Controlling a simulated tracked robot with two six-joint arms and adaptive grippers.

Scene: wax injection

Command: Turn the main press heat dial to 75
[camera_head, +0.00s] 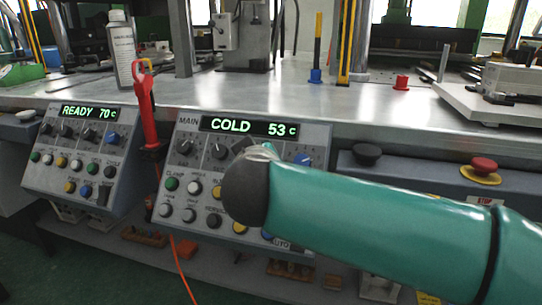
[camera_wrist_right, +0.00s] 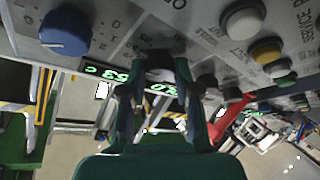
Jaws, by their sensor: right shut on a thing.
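The main press panel (camera_head: 178,207) is grey, with a MAIN label and a green display (camera_head: 247,127) reading COLD 53 c. Black dials (camera_head: 220,150) and a blue dial (camera_head: 303,158) sit below the display. The blue dial also shows in the right wrist view (camera_wrist_right: 65,33). My right gripper (camera_wrist_right: 157,72) is shut on a black dial (camera_wrist_right: 160,62) of this panel, beside the blue one. The label of the held dial is not readable. My left gripper is not in view.
A second panel (camera_head: 78,150) at the left reads READY 70 c. A red-handled tool (camera_head: 146,105) hangs between the panels. A red stop button (camera_head: 484,166) and a black knob (camera_head: 367,154) lie to the right. A bottle (camera_head: 122,50) stands on the metal table (camera_head: 300,100).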

